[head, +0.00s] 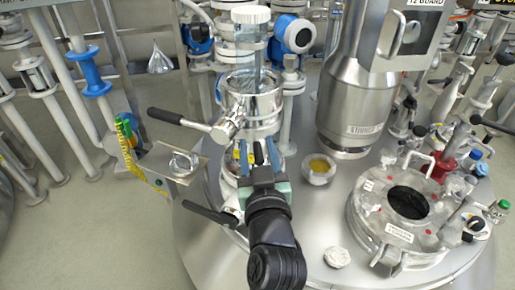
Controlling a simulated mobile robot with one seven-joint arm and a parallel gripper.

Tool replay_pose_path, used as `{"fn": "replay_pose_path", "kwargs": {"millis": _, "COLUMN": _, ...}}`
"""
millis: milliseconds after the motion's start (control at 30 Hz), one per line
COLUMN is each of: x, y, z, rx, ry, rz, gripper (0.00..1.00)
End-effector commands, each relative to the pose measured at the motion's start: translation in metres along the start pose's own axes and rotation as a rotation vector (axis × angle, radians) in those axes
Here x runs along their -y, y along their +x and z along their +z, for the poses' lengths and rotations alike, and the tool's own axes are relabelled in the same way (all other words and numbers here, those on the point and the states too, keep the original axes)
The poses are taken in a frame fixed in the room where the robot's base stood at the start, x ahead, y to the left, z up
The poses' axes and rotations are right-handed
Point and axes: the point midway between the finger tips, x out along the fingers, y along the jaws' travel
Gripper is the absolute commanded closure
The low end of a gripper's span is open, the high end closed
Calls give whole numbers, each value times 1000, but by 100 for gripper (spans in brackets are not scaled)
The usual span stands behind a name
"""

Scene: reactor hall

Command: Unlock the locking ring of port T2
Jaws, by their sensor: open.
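A steel port column stands at centre with a bright locking ring (258,123) around it and a glass section above. A lever with a black grip (178,118) sticks out to the left from the ring. I cannot read a T2 label on this port; a guard marked T2 (420,30) is at the upper right. My gripper (265,153) is open in front of the column, just below the ring, its two fingers pointing up and away. Whether they touch the column cannot be told. My gripper and wrist hide part of the lower column.
A second black-gripped lever (210,214) sits lower left. A side shelf (172,162) holds a metal clamp. A small cup (319,169), a white cap (337,257) and an open round flange (365,225) are on the vessel top.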

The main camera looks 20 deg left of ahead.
Motion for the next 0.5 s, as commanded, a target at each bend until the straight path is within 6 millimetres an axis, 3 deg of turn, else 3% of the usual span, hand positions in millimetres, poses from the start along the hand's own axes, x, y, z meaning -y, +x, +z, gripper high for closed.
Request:
{"fn": "replay_pose_path", "kwargs": {"millis": 233, "x": 0, "y": 0, "z": 0, "rx": 0, "ry": 0, "rz": 0, "gripper": 53}}
{"fn": "replay_pose_path", "kwargs": {"millis": 500, "x": 0, "y": 0, "z": 0, "rx": -1, "ry": 0, "rz": 0, "gripper": 100}}
